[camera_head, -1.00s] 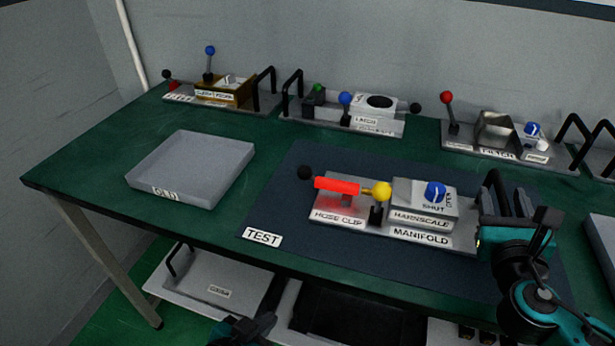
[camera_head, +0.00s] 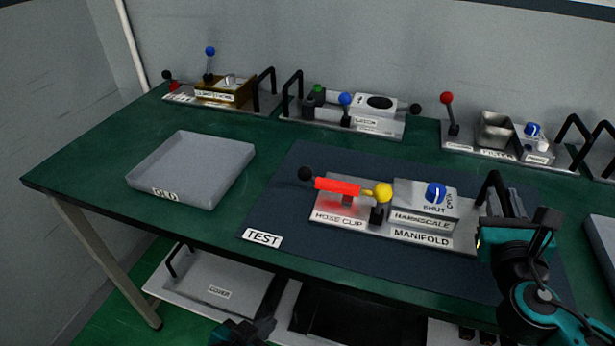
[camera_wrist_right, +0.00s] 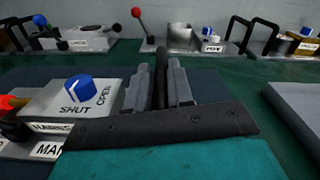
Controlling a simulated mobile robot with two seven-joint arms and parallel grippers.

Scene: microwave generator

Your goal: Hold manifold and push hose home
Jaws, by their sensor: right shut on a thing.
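The manifold (camera_head: 464,237) is a grey plate on the dark test mat. It carries a block with a blue SHUT/OPEN knob (camera_head: 436,194) and a black handle (camera_head: 490,184) at its right end. I cannot make out a separate hose. My right gripper (camera_head: 497,207) is shut on the black handle; the right wrist view shows the handle (camera_wrist_right: 161,70) between its grey fingers. My left gripper (camera_head: 250,330) is low at the bottom edge, its jaws unclear.
An empty grey OLD tray (camera_head: 210,150) stands on the green bench (camera_head: 90,150) at left. Several units with levers and handles line the back, including the filter (camera_head: 495,130). Another tray edge (camera_head: 602,240) shows at right. A lower shelf holds a plate labelled COVER (camera_head: 225,285).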

